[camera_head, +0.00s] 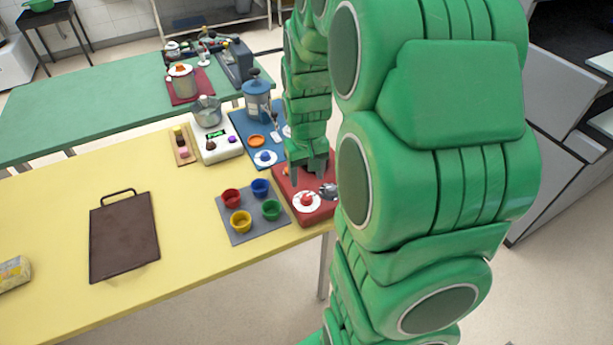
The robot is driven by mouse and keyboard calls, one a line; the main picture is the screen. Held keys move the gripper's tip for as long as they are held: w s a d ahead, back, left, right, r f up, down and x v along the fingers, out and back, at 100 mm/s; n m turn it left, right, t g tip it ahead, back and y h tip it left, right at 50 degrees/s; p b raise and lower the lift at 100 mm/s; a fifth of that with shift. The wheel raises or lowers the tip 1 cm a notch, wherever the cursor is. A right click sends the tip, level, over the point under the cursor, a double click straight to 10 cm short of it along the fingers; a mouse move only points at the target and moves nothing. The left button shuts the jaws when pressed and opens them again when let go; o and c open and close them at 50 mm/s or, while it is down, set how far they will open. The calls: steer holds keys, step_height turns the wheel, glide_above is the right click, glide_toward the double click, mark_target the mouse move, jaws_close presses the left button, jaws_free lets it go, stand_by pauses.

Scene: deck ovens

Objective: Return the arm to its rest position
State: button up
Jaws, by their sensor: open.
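My green arm fills the right half of the head view, raised high and folded over so that its far end points down. My gripper (309,170) is at that end, above the red mat (320,215) at the right end of the yellow table. Its fingers point down and look apart. A white saucer (297,203) with a small red item (306,198) lies on the mat just below the fingers. A small grey metal item (328,190) is beside it. Whether the fingers touch anything cannot be told. The arm hides part of the mat.
On the yellow table (50,215) are a grey mat (238,237) with several coloured cups, a brown board (124,240), a white scale (222,152) and a blue mat (245,130) with a blue grinder (257,98). A green table (90,105) stands behind. Dark deck ovens (570,35) are at right.

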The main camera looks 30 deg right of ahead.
steer(key=s+a+r, duration=0.3)
steer(key=s+r, duration=0.1)
steer(key=s, duration=0.4)
steer(key=s+a+r+g, duration=0.1)
steer(key=s+a+r, duration=0.3)
steer(key=s, duration=0.5)
steer(key=s+a+r+n, duration=0.1)
steer(key=s+a+r, duration=0.3)
steer(key=s, duration=0.4)
steer(key=shift+s+r+g, duration=0.15)
steer(key=shift+s+g, duration=0.1)
steer(key=shift+g, duration=0.15)
steer(key=shift+a, duration=0.1)
